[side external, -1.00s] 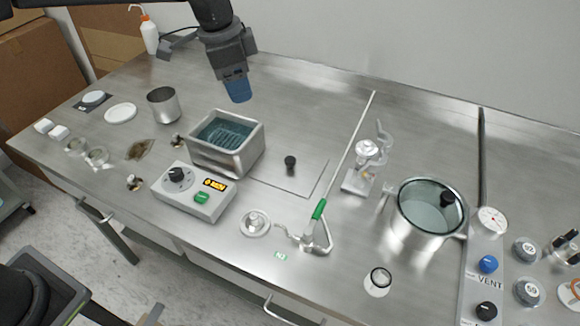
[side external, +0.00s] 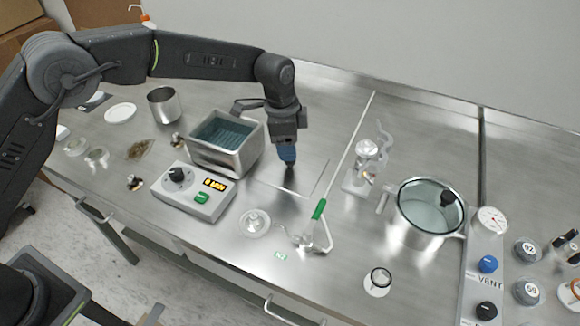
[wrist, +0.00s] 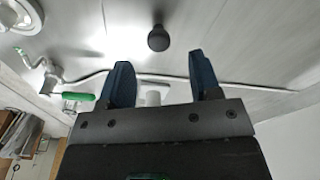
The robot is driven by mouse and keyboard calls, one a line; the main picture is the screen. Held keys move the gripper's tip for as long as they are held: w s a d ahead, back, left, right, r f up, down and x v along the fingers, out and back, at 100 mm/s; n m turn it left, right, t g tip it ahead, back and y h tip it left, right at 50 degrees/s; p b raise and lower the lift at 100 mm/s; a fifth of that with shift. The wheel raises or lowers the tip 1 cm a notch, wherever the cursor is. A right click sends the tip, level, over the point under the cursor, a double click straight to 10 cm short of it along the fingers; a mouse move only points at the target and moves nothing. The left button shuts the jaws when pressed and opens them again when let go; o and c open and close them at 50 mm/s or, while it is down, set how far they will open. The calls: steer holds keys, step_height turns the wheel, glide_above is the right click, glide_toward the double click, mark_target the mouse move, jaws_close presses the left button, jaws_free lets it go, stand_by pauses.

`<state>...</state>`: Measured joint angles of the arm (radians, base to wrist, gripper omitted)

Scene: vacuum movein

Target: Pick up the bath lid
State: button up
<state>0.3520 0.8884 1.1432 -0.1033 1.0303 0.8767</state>
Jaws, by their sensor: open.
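The bath lid (side external: 268,176) is a flat steel plate lying on the bench just right of the open water bath (side external: 252,145). Its black knob (wrist: 158,38) stands up in the wrist view, just beyond the fingertips and lined up with the gap between them. My gripper (side external: 287,158) points down above the lid in the side view, blue fingers close over the knob and mostly hiding it. In the wrist view my gripper (wrist: 160,62) is open with nothing between its fingers.
A control box (side external: 192,190) stands in front of the bath. A green-handled valve (side external: 318,210) and rod lie right of the lid, with a glass fitting (side external: 365,165) behind. A lidded steel pot (side external: 428,210) stands further right.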

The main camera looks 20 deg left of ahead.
mark_target(290, 164)
steer(key=shift+d+f, duration=0.15)
steer(key=shift+f, duration=1.2)
steer(key=shift+d+f, duration=0.1)
steer(key=shift+f, duration=1.25)
steer(key=shift+c, duration=0.4)
steer(key=c, duration=1)
steer(key=shift+r, duration=0.1)
